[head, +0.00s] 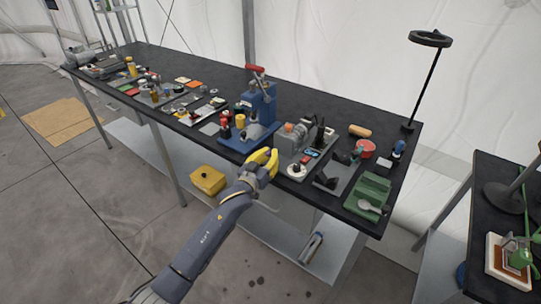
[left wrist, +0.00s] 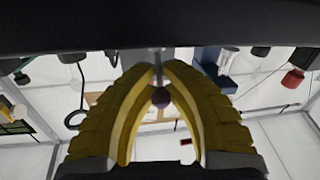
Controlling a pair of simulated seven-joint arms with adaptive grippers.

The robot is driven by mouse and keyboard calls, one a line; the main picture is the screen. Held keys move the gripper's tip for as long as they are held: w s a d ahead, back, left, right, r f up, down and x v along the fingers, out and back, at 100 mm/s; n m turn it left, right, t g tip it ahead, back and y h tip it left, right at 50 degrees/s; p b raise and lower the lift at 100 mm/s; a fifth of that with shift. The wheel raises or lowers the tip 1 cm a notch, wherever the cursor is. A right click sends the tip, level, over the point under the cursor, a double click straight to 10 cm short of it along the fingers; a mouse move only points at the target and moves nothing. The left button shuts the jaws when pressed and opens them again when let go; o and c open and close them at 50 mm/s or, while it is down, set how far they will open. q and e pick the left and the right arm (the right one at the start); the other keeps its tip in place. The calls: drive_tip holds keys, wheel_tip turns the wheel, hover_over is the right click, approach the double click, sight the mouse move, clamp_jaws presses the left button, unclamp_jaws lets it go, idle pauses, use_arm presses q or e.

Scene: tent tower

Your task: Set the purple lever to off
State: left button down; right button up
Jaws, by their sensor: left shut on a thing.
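The purple lever shows in the left wrist view as a dark purple ball knob (left wrist: 160,97) on a thin grey rod, between two yellow fingers. My left gripper (head: 268,157) is at the front edge of the black bench, beside the base of a blue press. In the left wrist view the fingers of this gripper (left wrist: 161,76) are closed in around the rod and knob. In the head view the gripper hides the lever, and I cannot tell its setting. My right gripper is not in view.
The blue press (head: 262,104) with a red handle stands just behind the gripper. A grey device (head: 290,142) and a green tray (head: 368,194) are to the right. Many small tools crowd the bench (head: 215,72). A yellow box (head: 207,180) sits below. The floor in front is open.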

use_arm(q)
drive_tip(key=shift+d, duration=0.1)
idle(0.8)
drive_tip(key=shift+w+r+g+y, duration=0.15)
drive_tip(key=shift+g+y, duration=0.25)
drive_tip(key=shift+g, duration=0.3)
drive_tip(key=shift+w+d+r+g, duration=0.1)
drive_tip(key=shift+d+g, duration=0.05)
drive_tip(key=shift+g, duration=0.25)
drive_tip(key=shift+w+d+r+g+y, duration=0.15)
drive_tip(key=shift+g+y, duration=0.35)
drive_tip(key=shift+y, duration=0.1)
drive_tip(key=shift+w+d+r+m+g+y, duration=0.15)
drive_tip(key=shift+w+d+m+g+y, duration=0.15)
drive_tip(key=shift+g+y, duration=0.45)
drive_tip(key=shift+w+d+r+m+g+y, duration=0.15)
drive_tip(key=shift+w+g+y, duration=0.2)
drive_tip(key=shift+g, duration=0.7)
idle(1.4)
drive_tip(key=c, duration=1.6)
unclamp_jaws()
drive_tip(key=shift+f, duration=0.15)
drive_tip(key=shift+o, duration=0.2)
drive_tip(key=shift+s+a, duration=0.1)
drive_tip(key=v, duration=1.2)
